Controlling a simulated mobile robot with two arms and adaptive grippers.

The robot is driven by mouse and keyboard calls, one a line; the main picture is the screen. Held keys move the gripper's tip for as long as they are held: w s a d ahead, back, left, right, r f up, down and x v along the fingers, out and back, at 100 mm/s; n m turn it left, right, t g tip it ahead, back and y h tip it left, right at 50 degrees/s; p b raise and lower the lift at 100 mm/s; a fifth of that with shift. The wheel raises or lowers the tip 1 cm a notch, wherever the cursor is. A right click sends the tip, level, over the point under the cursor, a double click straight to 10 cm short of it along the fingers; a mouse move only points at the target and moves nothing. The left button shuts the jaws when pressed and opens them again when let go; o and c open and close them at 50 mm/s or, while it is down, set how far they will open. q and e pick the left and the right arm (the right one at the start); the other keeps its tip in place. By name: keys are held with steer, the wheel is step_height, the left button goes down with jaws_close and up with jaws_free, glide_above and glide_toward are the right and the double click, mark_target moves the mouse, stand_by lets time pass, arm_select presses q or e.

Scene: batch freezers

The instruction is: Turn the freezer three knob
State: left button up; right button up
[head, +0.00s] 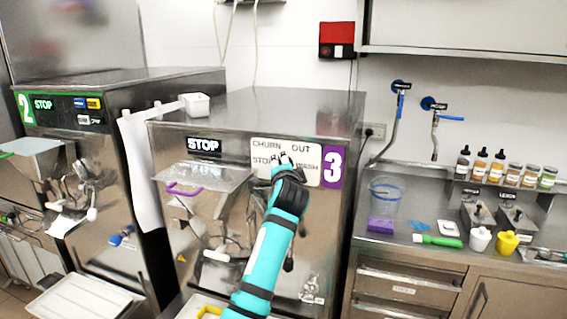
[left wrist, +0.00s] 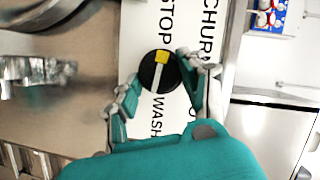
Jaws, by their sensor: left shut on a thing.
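Freezer three (head: 217,160) is a steel machine with a purple "3" label at its upper right. Its white dial plate reads CHURN, OUT, STOP and WASH; in the left wrist view the plate (left wrist: 168,20) appears turned sideways. The black round knob (left wrist: 150,72) has a white line and a yellow mark, which lies near the end of the word STOP. My left gripper (head: 281,160) is at the plate, its fingers on either side of the knob and shut on it. The gripper hides the knob in the head view. My right gripper is not in view.
Freezer two (head: 108,135) stands to the left, with a white container (head: 195,104) near the gap. A steel counter (head: 390,226) with bottles and cups is at right.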

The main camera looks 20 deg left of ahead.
arm_select(q)
steer(key=shift+n+g+h+p, duration=0.3)
steer(key=shift+n+p, duration=0.3)
steer(key=shift+n, duration=0.1)
steer(key=o, duration=1.2)
steer(key=shift+a, duration=0.1)
steer(key=shift+s+r, duration=0.1)
steer(key=v, duration=1.1)
steer(key=shift+s, duration=0.35)
